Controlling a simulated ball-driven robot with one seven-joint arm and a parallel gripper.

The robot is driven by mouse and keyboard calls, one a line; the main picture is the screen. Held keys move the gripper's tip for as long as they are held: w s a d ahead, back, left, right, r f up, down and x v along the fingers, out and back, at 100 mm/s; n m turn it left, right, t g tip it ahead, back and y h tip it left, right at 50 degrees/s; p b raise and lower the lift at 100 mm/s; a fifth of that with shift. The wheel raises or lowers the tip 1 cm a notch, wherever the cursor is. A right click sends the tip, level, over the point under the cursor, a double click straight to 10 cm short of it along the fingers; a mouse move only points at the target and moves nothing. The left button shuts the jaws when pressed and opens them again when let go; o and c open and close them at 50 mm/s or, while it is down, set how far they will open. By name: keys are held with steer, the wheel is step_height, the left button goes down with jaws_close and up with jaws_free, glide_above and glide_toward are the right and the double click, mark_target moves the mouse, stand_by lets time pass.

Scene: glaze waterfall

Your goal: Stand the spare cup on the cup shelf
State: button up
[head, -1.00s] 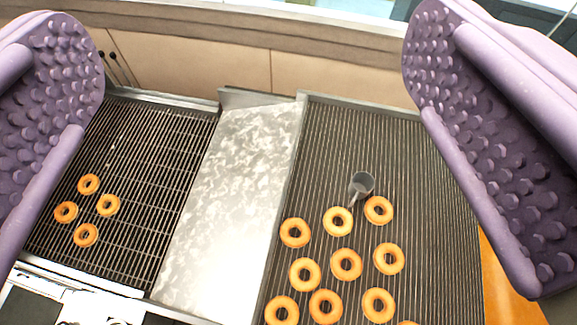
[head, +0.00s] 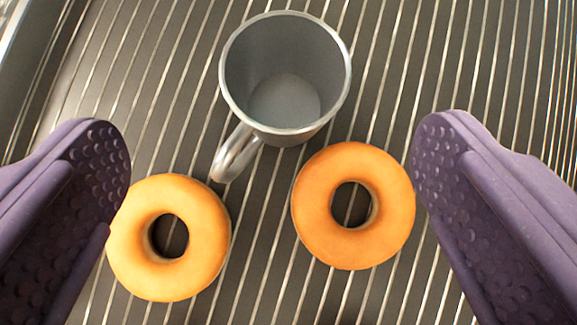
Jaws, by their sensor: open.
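A grey metal cup (head: 236,75) stands upright and empty on the wire rack, its mouth facing up toward the camera. Its handle (head: 236,153) points down and to the left in the picture, toward the gap between two doughnuts. My gripper (head: 270,180) is open and empty, with one purple studded finger at the left and one at the right. The cup lies ahead of the fingertips, between their lines, and neither finger touches it. No cup shelf is in view.
A doughnut (head: 200,237) lies close to the left finger, below the handle. Another doughnut (head: 388,207) lies close to the right finger, just below the cup. The wire rack (head: 450,60) is bare to the right of the cup. A metal edge (head: 12,30) shows at top left.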

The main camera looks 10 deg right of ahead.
steer(key=f, duration=0.4)
steer(key=shift+s+d+b, duration=0.2)
steer(key=shift+b, duration=0.1)
steer(key=b, duration=0.3)
glide_above(285, 105)
steer(key=s, duration=0.2)
step_height(285, 105, down, 4)
steer(key=shift+f, duration=0.15)
steer(key=shift+c, duration=0.7)
steer(key=c, duration=1)
steer(key=shift+p, duration=0.3)
